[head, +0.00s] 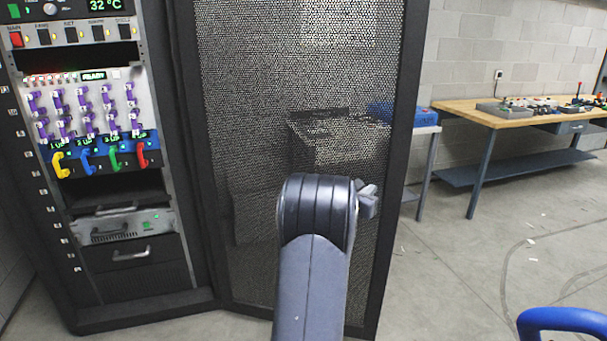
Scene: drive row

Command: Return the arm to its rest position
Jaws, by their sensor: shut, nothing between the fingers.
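My arm (312,285) rises from the bottom middle of the head view to a rounded dark grey joint (318,210), in front of the mesh door. A small grey block (367,198) of my arm's far part juts out to the right behind this joint. The fingers of my gripper cannot be made out; the joint hides what lies behind it. No object held by my arm shows.
An equipment rack (130,285) stands at left, with purple latches and coloured handles (105,158). Its mesh door (250,120) stands open beside it. A wooden workbench (480,110) is at back right. A blue tubular bar (560,318) is at lower right. The floor between is mostly clear.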

